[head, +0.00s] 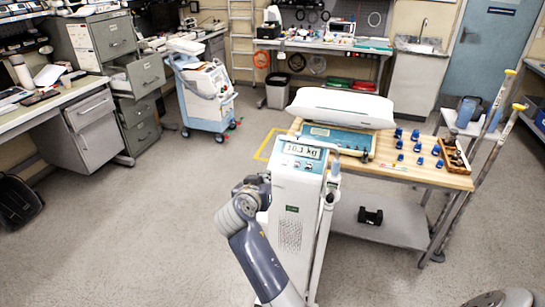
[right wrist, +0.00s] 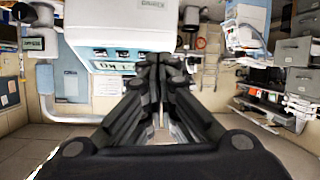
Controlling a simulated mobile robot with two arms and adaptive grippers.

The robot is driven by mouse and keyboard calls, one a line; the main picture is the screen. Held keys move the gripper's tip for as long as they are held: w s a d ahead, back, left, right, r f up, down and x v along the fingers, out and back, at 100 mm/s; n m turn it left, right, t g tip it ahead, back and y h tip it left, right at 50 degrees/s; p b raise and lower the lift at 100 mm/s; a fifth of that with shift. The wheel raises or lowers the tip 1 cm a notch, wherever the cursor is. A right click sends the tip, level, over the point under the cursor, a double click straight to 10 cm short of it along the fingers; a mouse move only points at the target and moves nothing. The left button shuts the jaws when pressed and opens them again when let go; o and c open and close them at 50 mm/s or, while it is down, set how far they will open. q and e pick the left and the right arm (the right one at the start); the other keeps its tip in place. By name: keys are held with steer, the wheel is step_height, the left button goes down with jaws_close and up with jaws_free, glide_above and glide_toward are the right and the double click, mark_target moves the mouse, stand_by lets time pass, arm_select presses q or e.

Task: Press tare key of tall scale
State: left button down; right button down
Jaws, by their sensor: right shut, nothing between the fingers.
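The tall scale (head: 296,205) is a white upright cabinet in front of the wooden table, with a lit display (head: 300,151) reading about 10.1 kg. A row of small keys (head: 297,164) lies below the display; their labels are too small to read. My right gripper (head: 262,182) is at the left side of the cabinet, below the panel. In the right wrist view the gripper (right wrist: 160,60) is shut and empty. Contact cannot be told. My left gripper is not in view.
The wooden table (head: 432,177) behind the scale holds a white tray-topped device (head: 342,106), several blue-capped items (head: 418,147) and a wooden box (head: 455,156). A white pole (head: 324,230) stands along the cabinet's right side. Floor (head: 130,225) to the left is clear.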

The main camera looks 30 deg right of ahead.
mark_target(285, 161)
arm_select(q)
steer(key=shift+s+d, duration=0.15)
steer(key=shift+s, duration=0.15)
arm_select(e)
step_height(285, 161, up, 7)
steer(key=s+d+m+h, duration=0.1)
steer(key=m, duration=0.1)
steer(key=shift+d+f, duration=0.2)
